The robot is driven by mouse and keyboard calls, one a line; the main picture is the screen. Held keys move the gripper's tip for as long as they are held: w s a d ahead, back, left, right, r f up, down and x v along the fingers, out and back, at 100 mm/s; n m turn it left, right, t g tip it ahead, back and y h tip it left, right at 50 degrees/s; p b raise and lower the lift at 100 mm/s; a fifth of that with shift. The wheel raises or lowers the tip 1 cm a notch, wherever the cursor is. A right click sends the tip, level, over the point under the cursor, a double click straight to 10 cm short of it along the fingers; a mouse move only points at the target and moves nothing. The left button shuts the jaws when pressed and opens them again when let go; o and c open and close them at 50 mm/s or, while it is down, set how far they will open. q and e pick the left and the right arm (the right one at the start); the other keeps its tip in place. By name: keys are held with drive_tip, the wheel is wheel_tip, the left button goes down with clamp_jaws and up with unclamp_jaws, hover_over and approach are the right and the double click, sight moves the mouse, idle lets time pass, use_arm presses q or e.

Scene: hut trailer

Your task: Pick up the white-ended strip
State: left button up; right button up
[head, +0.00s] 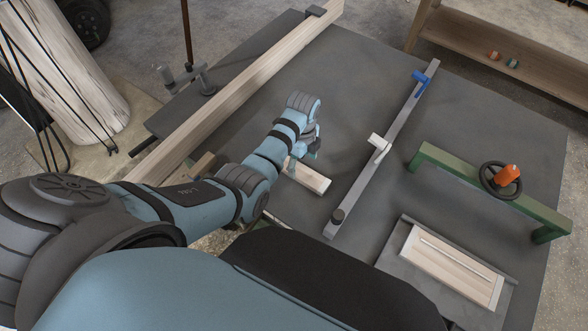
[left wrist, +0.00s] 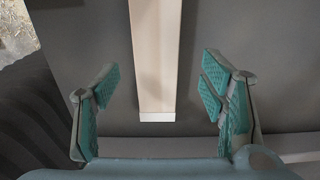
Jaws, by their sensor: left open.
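The white-ended strip (head: 308,176) is a pale wooden piece lying flat on the dark grey table, with its white end toward the lower right. In the left wrist view the strip (left wrist: 156,55) runs down the middle, its white end (left wrist: 157,117) lowest. My left gripper (head: 312,150) is above the strip and hides part of it in the head view. The two teal-padded fingers of my left gripper (left wrist: 160,92) are spread wide, one on each side of the strip, with nothing held. My right gripper is not in view.
A long wooden beam (head: 240,90) lies left of the strip. A grey bar (head: 400,118) with blue and white clamps lies to its right. A green frame (head: 490,188) with a handwheel and a tray with a wooden panel (head: 450,268) are farther right. The dark table (head: 355,85) is bare between.

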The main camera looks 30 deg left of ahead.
sight(301, 171)
use_arm(q)
drive_tip(key=f, duration=0.2)
drive_tip(key=f+b, duration=0.1)
drive_tip(key=f, duration=0.1)
drive_tip(key=shift+s+d, duration=0.25)
drive_tip(key=c, duration=1.3)
drive_tip(key=shift+r, duration=0.1)
drive_tip(key=shift+r, duration=0.1)
